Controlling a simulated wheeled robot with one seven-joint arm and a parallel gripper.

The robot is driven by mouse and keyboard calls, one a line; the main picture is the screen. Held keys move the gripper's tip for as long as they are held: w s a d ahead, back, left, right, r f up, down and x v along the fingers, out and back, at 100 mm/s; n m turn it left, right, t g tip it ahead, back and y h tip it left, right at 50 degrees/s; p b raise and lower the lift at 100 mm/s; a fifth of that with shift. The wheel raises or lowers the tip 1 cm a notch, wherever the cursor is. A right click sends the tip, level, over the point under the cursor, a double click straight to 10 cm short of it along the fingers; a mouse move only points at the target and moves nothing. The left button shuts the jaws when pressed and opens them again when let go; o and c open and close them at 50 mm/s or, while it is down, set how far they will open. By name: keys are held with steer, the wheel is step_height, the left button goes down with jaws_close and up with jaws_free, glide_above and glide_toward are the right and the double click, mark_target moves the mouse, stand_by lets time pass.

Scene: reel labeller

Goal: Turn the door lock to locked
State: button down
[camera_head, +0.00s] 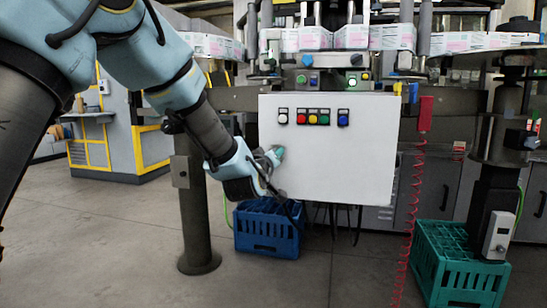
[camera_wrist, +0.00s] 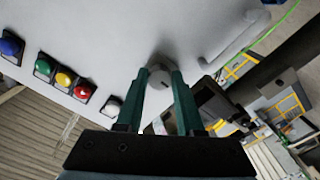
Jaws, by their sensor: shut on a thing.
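The door lock (camera_wrist: 160,79) is a small round pale knob with a dark mark on the white cabinet door (camera_head: 350,160). In the wrist view the two green fingers of my gripper (camera_wrist: 161,74) stand on either side of the knob and are shut on it. In the head view my gripper (camera_head: 276,158) is at the door's left edge, below the buttons. It hides the knob there. The exact angle of the knob is hard to tell.
A row of coloured buttons (camera_head: 313,117) is on the door above my gripper; the white button (camera_wrist: 111,106) is near one finger. A pale bar handle (camera_wrist: 243,40) is beside the lock. A blue crate (camera_head: 268,247) and a green crate (camera_head: 460,287) stand on the floor.

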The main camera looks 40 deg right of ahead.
steer(key=c, duration=0.5)
jaws_free()
steer(key=v, duration=1)
steer(key=shift+s+a+p, duration=0.15)
steer(key=shift+a+p, duration=0.2)
steer(key=shift+p, duration=0.05)
